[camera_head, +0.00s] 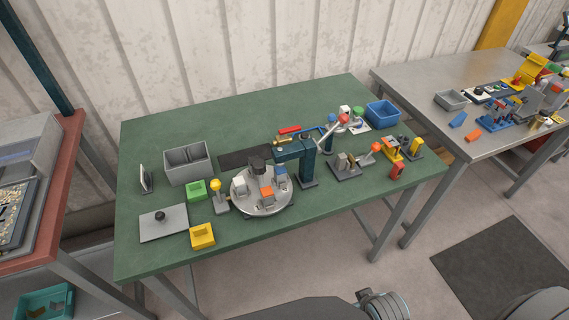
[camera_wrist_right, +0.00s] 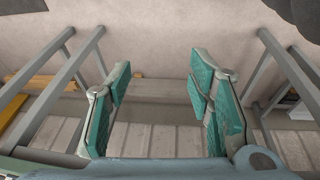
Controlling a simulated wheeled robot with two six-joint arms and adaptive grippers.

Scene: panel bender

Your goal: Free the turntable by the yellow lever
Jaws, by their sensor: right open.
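The round grey turntable (camera_head: 240,201) stands near the front middle of the green table in the head view. It carries several small blocks, one with an orange face, and a dark knob. The yellow lever (camera_head: 215,185) is a yellow ball on a short grey post just left of the turntable; whether it engages the disc cannot be made out. My right gripper (camera_wrist_right: 160,78) is open and empty in the right wrist view, with teal pads apart and floor and wall behind. Neither turntable nor lever shows there. My left gripper is not in view.
A dark blue press (camera_head: 308,165) stands right of the turntable, with a red-ball lever (camera_head: 344,118) above. A green bin (camera_head: 196,190), yellow bin (camera_head: 202,236) and grey plate (camera_head: 163,223) lie to the left. A grey table (camera_head: 420,85) stands at right.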

